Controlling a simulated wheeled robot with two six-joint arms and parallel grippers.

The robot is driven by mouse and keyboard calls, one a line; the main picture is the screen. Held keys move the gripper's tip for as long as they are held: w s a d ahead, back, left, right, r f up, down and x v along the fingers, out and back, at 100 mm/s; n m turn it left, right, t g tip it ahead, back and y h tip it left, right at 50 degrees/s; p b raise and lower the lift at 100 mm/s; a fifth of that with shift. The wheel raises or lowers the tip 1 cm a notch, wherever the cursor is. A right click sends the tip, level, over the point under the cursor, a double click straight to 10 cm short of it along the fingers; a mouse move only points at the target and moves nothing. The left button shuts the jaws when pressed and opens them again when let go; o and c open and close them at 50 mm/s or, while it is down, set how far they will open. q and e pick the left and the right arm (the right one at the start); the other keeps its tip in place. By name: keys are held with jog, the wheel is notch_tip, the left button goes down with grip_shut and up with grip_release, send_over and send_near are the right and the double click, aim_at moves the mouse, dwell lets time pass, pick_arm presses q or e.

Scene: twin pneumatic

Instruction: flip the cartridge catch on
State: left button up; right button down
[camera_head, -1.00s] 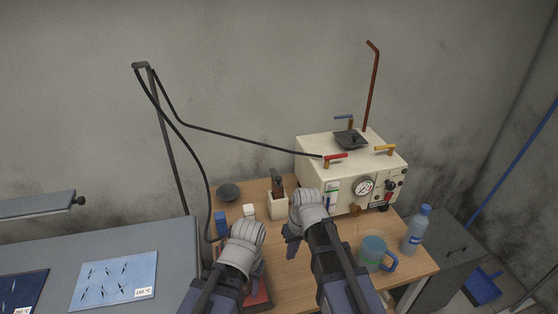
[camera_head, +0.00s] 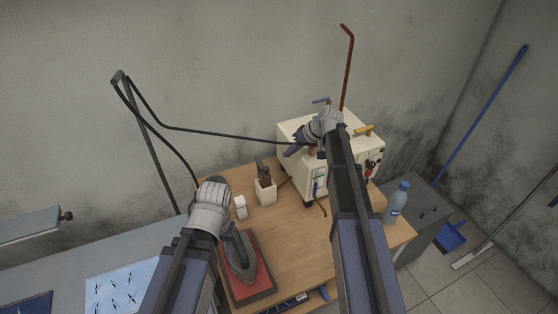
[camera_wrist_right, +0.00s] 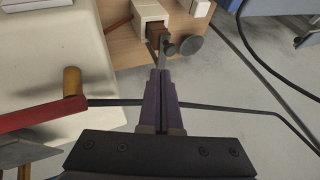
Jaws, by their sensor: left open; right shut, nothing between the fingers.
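The cream machine (camera_head: 290,125) stands at the back right of the table. It carries a yellow lever (camera_head: 364,130) and a blue lever (camera_head: 321,101). Its red lever (camera_wrist_right: 40,115) on an orange-brown post (camera_wrist_right: 72,83) shows at left in the right wrist view. I cannot tell which part is the cartridge catch. My right gripper (camera_head: 292,153) is over the machine's left front edge, shut and empty. In the right wrist view its fingertips (camera_wrist_right: 160,74) are apart from the red lever, to its right. My left gripper (camera_head: 215,182) is open above the table's left side, its fingers largely hidden.
An iron (camera_head: 238,257) rests on a red mat (camera_head: 262,275). A white holder (camera_head: 265,192) with brushes stands behind it, beside a white block (camera_head: 240,207). A bottle (camera_head: 396,203) stands at right. A black hose (camera_head: 215,133) runs to the machine. The table middle is clear.

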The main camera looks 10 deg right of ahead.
jog(key=b+x, duration=0.8)
jog(key=x, duration=0.2)
jog(key=shift+a, duration=0.1)
